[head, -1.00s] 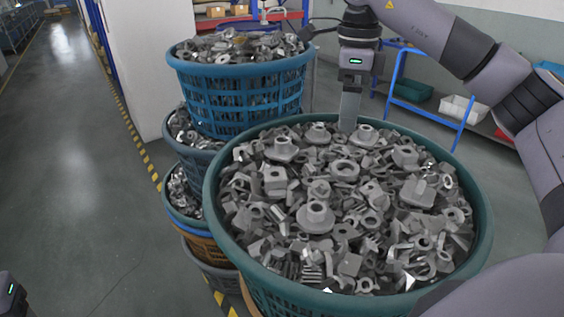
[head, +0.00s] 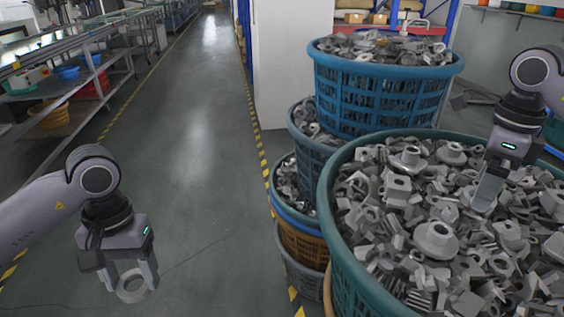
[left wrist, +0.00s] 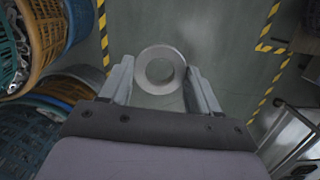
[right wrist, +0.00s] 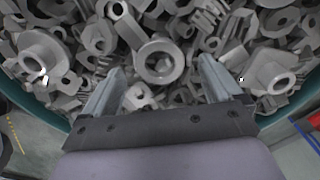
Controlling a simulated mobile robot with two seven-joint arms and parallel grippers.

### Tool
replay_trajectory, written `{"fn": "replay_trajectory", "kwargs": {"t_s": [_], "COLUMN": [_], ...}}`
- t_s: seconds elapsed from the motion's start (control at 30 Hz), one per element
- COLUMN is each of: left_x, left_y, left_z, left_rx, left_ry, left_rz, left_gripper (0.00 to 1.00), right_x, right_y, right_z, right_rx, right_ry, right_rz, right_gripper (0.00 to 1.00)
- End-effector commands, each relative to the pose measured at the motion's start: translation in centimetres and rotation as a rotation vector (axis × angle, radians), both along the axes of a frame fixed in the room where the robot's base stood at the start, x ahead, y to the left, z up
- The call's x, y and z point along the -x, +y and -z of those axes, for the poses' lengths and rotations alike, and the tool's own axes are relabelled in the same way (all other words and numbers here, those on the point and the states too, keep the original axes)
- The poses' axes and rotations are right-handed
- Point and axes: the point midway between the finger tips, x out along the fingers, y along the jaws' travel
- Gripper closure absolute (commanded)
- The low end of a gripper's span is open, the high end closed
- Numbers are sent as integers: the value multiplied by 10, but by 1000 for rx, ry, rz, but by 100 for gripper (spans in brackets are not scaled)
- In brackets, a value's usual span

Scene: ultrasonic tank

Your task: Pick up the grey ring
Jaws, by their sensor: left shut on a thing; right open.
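A grey ring (left wrist: 161,88) is held between the fingertips of my left gripper (head: 131,281). In the head view it hangs in the air over the floor, left of the baskets. My right gripper (head: 486,203) is open and points down into the large teal basket (head: 335,225) of grey metal parts. In the right wrist view, a thick ring-shaped part (right wrist: 158,79) lies among the parts, just ahead of and between the open fingers (right wrist: 160,85). I cannot tell whether the fingers touch any parts.
A blue basket (head: 378,95) of similar parts tops a stack behind the teal one. A clear floor aisle (head: 200,130) with striped tape runs left of the baskets. Shelves with bins (head: 65,95) stand at the far left.

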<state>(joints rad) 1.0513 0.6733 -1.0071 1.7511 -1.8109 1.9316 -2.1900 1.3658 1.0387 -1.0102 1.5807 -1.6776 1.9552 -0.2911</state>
Motion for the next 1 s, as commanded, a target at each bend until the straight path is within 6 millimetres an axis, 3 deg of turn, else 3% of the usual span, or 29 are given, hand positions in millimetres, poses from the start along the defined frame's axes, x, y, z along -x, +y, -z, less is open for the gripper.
{"fn": "replay_trajectory", "kwargs": {"t_s": [0.13, 0.4, 0.6, 1.0], "left_x": [0, 0, 0, 0], "left_y": [0, 0, 0, 0], "left_z": [-2, -2, -2, -2], "left_rx": [0, 0, 0, 0], "left_ry": [-1, -1, -1, -1], "left_rz": [0, 0, 0, 0], "left_gripper": [70, 70, 70, 70], "right_x": [0, 0, -1, -1], "right_y": [0, 0, 1, 1], "right_z": [15, 18, 18, 12], "right_rx": [1, 1, -1, -1], "right_ry": [-1, -2, -2, -4], "right_rz": [-1, 0, 0, 0], "right_gripper": [8, 8, 69, 69]}}
